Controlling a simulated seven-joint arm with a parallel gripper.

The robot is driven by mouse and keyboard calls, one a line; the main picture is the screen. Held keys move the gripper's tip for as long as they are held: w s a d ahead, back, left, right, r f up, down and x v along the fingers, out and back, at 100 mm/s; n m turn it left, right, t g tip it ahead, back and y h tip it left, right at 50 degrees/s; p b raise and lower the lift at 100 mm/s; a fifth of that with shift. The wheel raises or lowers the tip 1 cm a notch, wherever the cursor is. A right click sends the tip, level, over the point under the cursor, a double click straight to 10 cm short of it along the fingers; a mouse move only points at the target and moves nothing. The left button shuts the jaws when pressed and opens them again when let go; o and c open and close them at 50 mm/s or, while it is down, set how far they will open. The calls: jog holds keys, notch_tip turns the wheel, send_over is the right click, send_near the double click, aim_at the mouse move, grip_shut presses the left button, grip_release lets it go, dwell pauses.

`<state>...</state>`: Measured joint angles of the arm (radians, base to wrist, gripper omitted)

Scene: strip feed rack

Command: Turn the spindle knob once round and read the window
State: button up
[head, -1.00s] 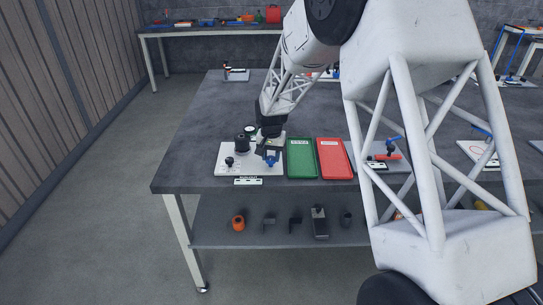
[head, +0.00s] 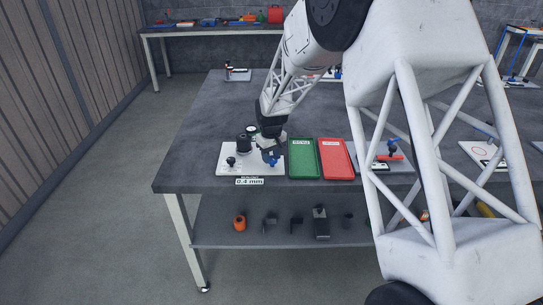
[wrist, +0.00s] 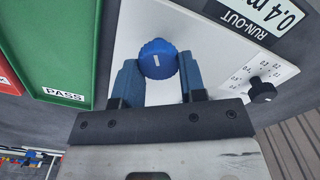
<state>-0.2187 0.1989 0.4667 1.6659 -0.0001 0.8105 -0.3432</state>
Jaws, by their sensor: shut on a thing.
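The blue spindle knob (wrist: 158,60) with a short white mark on top stands on the white plate (wrist: 205,42). My gripper (wrist: 158,72) has its two blue fingers closed on either side of this knob. In the head view my gripper (head: 270,156) is low over the right part of the plate, hiding much of the knob. The run-out window (head: 249,182) at the plate's front edge shows 0.4 mm. In the wrist view the window (wrist: 272,14) is partly cut off and reads "0.4 m".
A small black knob (wrist: 262,90) with a printed scale is on the plate. A black cylinder (head: 244,143) stands behind it. The green PASS tray (head: 291,172) and the red tray (head: 352,172) lie close at the right.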

aim_at(271, 157)
dwell(0.5)
jog(key=o, duration=0.9)
jog(key=shift+o, duration=0.2)
jog(key=shift+r, duration=0.2)
jog(key=shift+r, duration=3.75)
